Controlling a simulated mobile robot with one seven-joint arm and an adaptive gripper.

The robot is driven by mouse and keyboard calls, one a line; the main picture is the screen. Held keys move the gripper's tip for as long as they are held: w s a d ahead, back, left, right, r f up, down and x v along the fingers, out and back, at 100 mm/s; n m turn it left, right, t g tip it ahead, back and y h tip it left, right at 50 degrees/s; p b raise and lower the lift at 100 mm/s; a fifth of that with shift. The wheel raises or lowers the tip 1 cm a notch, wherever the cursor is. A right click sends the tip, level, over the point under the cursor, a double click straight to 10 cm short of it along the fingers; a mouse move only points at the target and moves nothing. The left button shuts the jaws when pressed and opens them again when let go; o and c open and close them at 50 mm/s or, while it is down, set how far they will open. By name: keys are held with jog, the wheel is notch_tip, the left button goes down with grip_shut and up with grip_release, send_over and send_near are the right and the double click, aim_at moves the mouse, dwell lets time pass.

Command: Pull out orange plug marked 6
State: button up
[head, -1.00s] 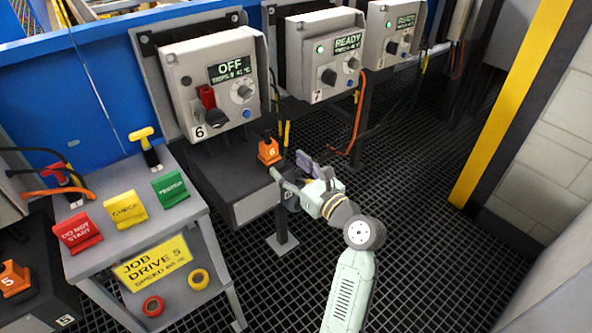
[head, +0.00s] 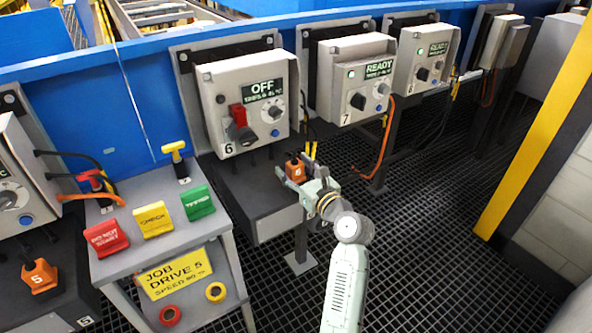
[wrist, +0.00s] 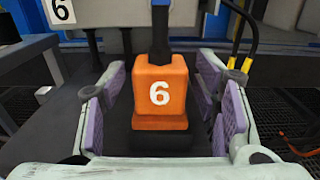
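The orange plug marked 6 (head: 295,170) stands upright on the dark ledge below the grey control box marked 6 (head: 245,100). The wrist view shows the plug (wrist: 160,95) close up, with a dark cable or stem rising from its top and a dark base under it. My gripper (wrist: 160,108) is open, with its purple-padded fingers on either side of the plug. Gaps show between the pads and the plug on both sides. In the head view my gripper (head: 297,180) is at the plug and partly covers it.
Box 6 reads OFF and has a red piece on its switch. Boxes 7 (head: 356,80) and another to its right read READY. Another orange plug marked 5 (head: 40,277) stands at left. A grey stand (head: 165,250) holds red, yellow and green signs.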

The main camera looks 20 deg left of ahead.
jog(key=c, duration=1.3)
jog(key=shift+o, duration=0.2)
jog(key=shift+r, duration=0.25)
jog(key=shift+r+p, duration=0.45)
jog(key=shift+p, duration=0.3)
jog(key=shift+r+p, duration=0.75)
jog(key=shift+p, duration=0.2)
jog(key=shift+s+d, duration=0.1)
jog(key=p+v, duration=0.4)
jog(key=v, duration=0.5)
jog(key=shift+s+d, duration=0.25)
jog(key=shift+d, duration=0.05)
